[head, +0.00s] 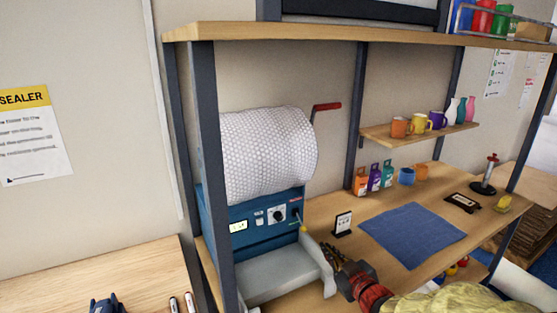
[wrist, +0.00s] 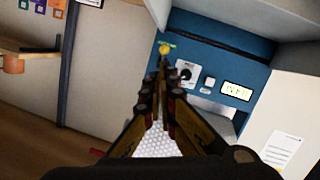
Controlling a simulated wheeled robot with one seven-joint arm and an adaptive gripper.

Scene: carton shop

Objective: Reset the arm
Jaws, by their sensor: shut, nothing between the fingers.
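My gripper (head: 330,262) is at the lower middle of the head view, in front of the bench and just right of the blue machine's grey lower part. In the wrist view my gripper (wrist: 162,72) has its fingers together and empty. They point toward the blue machine (wrist: 215,45), whose panel has a lit display, a dial and a small yellow knob (wrist: 165,48) beyond the fingertips. I cannot tell whether the fingers touch anything. The blue machine (head: 262,232) also shows in the head view, with a large bubble-wrap roll (head: 265,158) above it.
A blue mat (head: 412,236) lies on the bench, with a small sign (head: 342,223) beside it. Several boxes and cups stand behind. A shelf of mugs (head: 420,133) hangs at the back. A dark post (head: 210,160) stands left of the machine. A red-handled crank (head: 327,106) sticks up.

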